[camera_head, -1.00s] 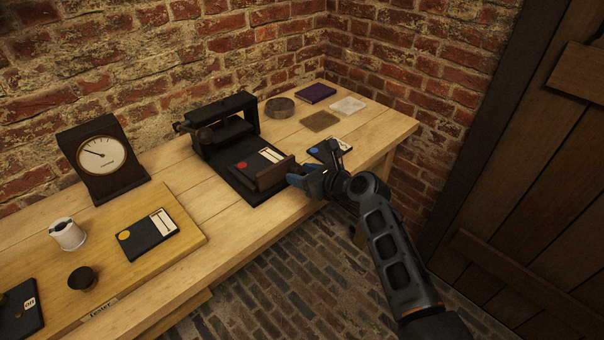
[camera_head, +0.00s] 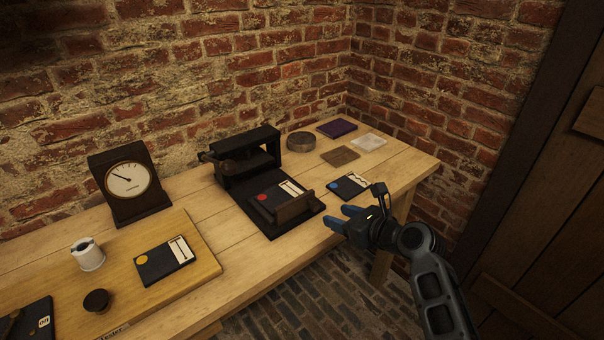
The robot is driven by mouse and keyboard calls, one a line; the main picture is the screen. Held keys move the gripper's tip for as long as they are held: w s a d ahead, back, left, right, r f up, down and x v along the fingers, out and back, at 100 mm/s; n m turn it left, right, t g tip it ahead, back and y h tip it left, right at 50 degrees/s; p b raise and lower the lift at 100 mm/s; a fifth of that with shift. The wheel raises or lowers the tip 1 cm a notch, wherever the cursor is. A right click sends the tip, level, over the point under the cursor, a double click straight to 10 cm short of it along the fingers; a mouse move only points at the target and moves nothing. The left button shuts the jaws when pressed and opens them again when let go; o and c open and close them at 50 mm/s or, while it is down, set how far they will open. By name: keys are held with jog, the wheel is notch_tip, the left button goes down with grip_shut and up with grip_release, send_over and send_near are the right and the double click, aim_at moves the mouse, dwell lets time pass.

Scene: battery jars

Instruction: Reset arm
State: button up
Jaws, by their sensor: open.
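A dark card with a red dot (camera_head: 264,196) lies on the device's base plate, partly behind a dark brown bar (camera_head: 295,208). The fingers are apart from that bar. My arm runs down to the lower right.
A card with a blue dot (camera_head: 347,187) lies just behind my gripper. A card with a yellow dot (camera_head: 160,264), a dial gauge (camera_head: 128,182), a white spool (camera_head: 88,254) and a brown knob (camera_head: 96,300) are at left. Brick walls stand behind.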

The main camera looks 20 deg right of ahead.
jog(key=s+f+n+h, duration=0.25)
jog(key=s+n, duration=0.45)
jog(key=s, duration=0.6)
jog(key=s+f+n+h, duration=0.2)
jog(key=s+f+n, duration=0.35)
jog(key=s, duration=0.75)
jog(key=s+a+r+n+t, duration=0.1)
jog(key=s+a+r+n, duration=0.2)
jog(key=s+r+n, duration=0.6)
jog(key=s+a+r+n+t, duration=0.1)
jog(key=s+a+r+n, duration=0.2)
jog(key=s+r+n, duration=0.6)
jog(key=s+n, duration=0.2)
jog(key=s, duration=0.1)
jog(key=shift+s+a+r, duration=0.15)
jog(key=shift+s+r, duration=0.15)
jog(key=shift+a, duration=0.1)
